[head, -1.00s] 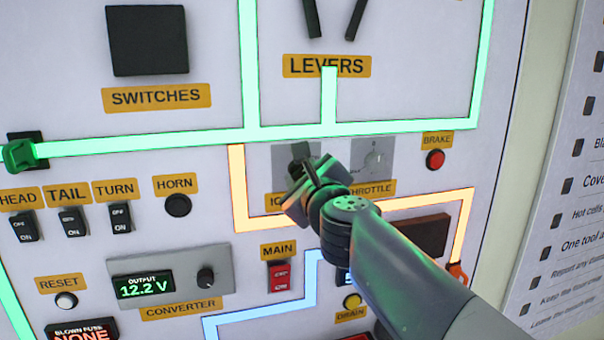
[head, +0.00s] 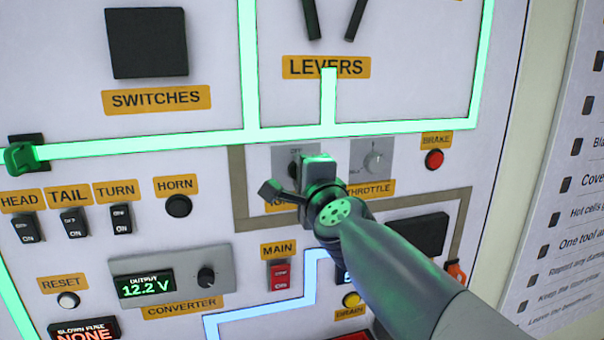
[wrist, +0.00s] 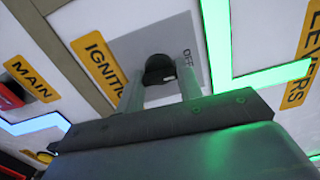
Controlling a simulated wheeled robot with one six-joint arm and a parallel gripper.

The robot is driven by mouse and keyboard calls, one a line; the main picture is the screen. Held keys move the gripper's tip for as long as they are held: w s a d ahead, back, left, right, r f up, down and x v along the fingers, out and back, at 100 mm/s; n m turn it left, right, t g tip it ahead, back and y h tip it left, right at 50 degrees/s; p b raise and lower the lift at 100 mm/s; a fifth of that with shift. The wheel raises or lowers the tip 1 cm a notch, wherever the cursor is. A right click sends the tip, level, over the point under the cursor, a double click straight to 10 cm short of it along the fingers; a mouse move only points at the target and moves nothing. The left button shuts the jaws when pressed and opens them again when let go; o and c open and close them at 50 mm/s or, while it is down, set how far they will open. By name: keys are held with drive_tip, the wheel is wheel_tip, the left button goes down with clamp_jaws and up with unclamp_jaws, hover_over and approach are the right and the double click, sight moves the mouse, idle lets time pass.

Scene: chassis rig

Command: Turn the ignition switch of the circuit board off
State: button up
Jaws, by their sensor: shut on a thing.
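The ignition switch shows in the wrist view as a dark round knob (wrist: 158,70) on a grey plate (wrist: 120,50) with OFF printed on it. My gripper (wrist: 160,90) is shut on the knob, one finger on each side. A small pale mark on the knob faces the OFF lettering. In the head view my gripper (head: 318,175) covers most of the ignition plate (head: 284,158), and the knob is hidden behind it. The strip (head: 238,190) around the ignition area is unlit and brown-grey.
The throttle dial (head: 374,160) is close on the right, with the red brake button (head: 434,159) beyond it. The main switch (head: 280,277) is below. Green lit strips (head: 200,143) run above, and a blue one (head: 262,307) runs below.

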drive_tip(key=shift+n, duration=0.4)
drive_tip(key=o, duration=0.9)
drive_tip(key=p+v, duration=0.3)
drive_tip(key=v, duration=0.7)
drive_tip(key=shift+s, duration=0.4)
drive_tip(key=shift+w, duration=0.1)
